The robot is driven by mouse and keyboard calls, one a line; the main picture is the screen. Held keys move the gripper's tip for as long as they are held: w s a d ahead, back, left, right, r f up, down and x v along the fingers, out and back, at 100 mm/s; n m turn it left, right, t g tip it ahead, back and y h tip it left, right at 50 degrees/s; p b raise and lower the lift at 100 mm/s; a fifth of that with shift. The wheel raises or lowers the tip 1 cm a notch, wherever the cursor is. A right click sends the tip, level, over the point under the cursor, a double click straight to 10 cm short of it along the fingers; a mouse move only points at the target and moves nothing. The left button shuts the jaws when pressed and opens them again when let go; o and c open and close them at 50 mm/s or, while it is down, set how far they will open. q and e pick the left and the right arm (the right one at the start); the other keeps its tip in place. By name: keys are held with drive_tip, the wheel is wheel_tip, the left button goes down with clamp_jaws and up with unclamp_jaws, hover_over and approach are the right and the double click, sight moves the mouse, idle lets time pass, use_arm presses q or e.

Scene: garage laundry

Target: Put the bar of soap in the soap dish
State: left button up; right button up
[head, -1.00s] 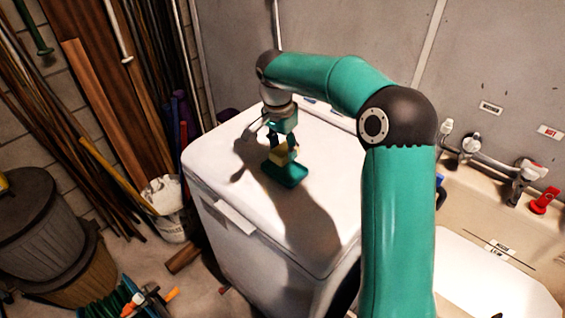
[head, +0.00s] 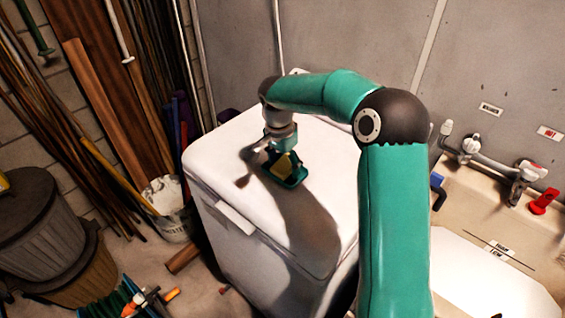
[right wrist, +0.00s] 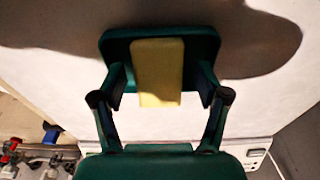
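The yellow bar of soap (head: 284,166) is at the green soap dish (head: 300,178) on the white lid. In the right wrist view the soap (right wrist: 157,70) lies over the middle of the dish (right wrist: 201,46), its near end reaching past the dish's near edge. I cannot tell whether it lies flat. My right gripper (head: 279,150) is just above the dish. In the right wrist view its fingers (right wrist: 160,90) stand open on both sides of the soap, with a gap on each side. My left gripper is not in view.
The white machine top (head: 225,150) is clear around the dish, apart from my arm's shadow. A sink (head: 455,215) with taps is at the right. Bins (head: 35,215), a bucket (head: 170,225) and leaning boards stand at the left.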

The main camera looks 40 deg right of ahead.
sight(280, 167)
drive_tip(key=shift+r, duration=0.1)
wheel_tip(280, 167, up, 12)
drive_tip(key=a, duration=0.1)
drive_tip(key=shift+a, duration=0.2)
idle(0.3)
idle(0.4)
